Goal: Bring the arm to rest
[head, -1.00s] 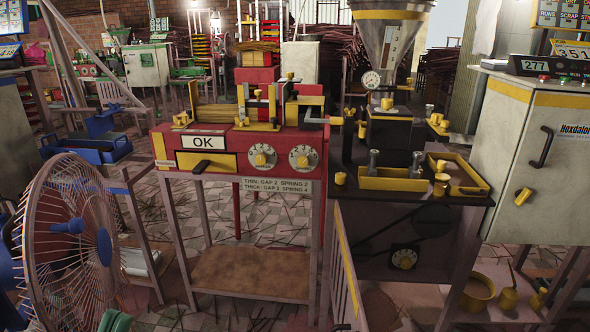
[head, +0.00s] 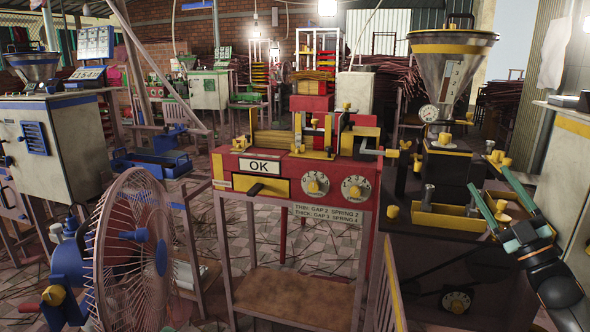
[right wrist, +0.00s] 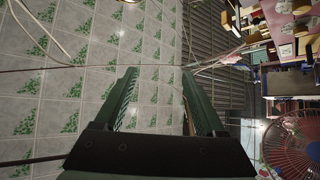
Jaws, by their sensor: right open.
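My right gripper (head: 498,208) has come into the head view from the lower right, in front of the dark extruder bench. Its two green fingers are apart and empty. In the right wrist view the same gripper (right wrist: 158,95) shows with its fingers spread and nothing between them. The fingers appear apart from the bench, though the exact gap to the yellow tray (head: 446,217) is hard to tell. My left gripper does not show in either view.
The red table with the OK sign (head: 265,167) stands in the middle. A caged fan (head: 125,250) is at the front left. A hopper (head: 455,70) rises above the dark bench. A pale cabinet (head: 570,175) stands at the right edge. Patterned floor (head: 235,225) shows between the stands.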

